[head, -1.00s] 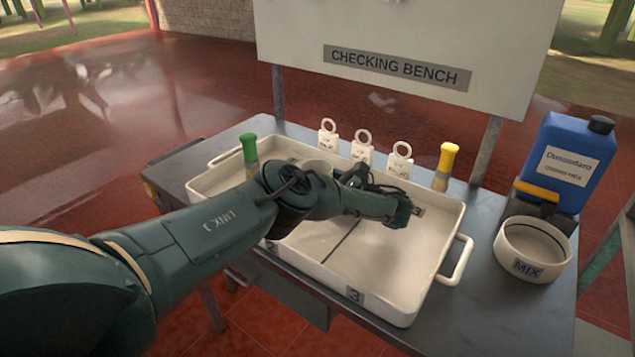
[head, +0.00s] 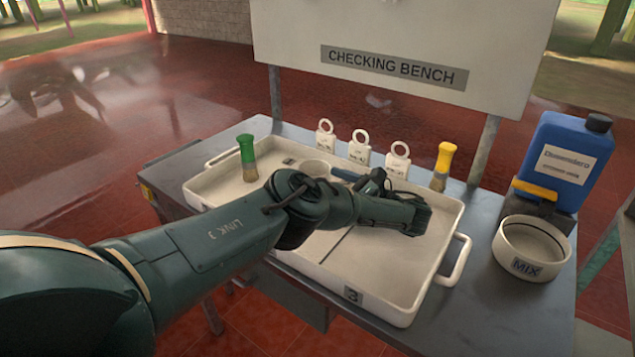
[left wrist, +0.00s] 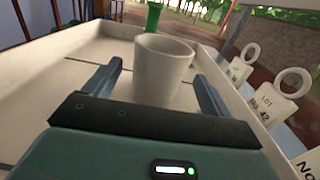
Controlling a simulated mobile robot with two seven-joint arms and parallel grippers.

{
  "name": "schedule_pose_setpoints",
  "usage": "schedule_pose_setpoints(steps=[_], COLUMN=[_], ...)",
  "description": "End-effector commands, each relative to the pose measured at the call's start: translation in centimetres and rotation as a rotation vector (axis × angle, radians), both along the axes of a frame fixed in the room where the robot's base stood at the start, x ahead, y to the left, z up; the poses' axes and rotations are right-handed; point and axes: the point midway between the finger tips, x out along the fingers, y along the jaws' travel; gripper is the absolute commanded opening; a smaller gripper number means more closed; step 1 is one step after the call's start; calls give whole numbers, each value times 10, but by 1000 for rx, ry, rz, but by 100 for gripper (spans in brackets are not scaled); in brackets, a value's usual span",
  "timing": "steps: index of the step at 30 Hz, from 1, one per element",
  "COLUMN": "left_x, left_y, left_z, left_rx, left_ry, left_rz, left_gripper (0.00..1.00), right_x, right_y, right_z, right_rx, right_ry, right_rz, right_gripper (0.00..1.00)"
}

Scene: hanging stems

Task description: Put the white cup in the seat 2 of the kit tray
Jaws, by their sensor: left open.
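The white cup (head: 315,168) stands upright in the far part of the white kit tray (head: 395,312), partly hidden by my left arm. My left gripper (head: 345,174) is open beside it. In the left wrist view the white cup (left wrist: 162,72) stands between the two spread fingers of my left gripper (left wrist: 158,82); I cannot tell whether either finger touches it. Label 3 (head: 353,295) shows on the tray's front wall. The seat 2 label is hidden behind my arm. My right gripper is not in view.
Several white ringed tags (head: 359,147) line the back. A MIX bowl (head: 533,248) and blue jug (head: 567,160) stand right. The tray's right part looks clear.

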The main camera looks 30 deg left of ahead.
Motion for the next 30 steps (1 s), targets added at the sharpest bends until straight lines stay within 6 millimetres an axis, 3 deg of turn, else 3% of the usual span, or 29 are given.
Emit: schedule_pose_setpoints(steps=[3, 7, 24, 28, 30], left_x=[-1, -2, -1, 14, 33], left_y=[-20, -31, -34, -32, -30], left_z=[0, 0, 0, 0, 3], left_rx=[0, 1, -1, -33, -74], left_ry=[1, 0, -3, -58, -130], left_rz=[-1, 1, -2, -56, -124], left_gripper=[84, 84, 84, 84, 84], right_x=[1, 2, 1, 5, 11], right_y=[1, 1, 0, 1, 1], right_z=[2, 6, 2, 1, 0], right_rx=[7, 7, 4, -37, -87], right_ry=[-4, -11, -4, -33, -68], right_rz=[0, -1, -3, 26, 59], right_gripper=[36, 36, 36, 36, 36])
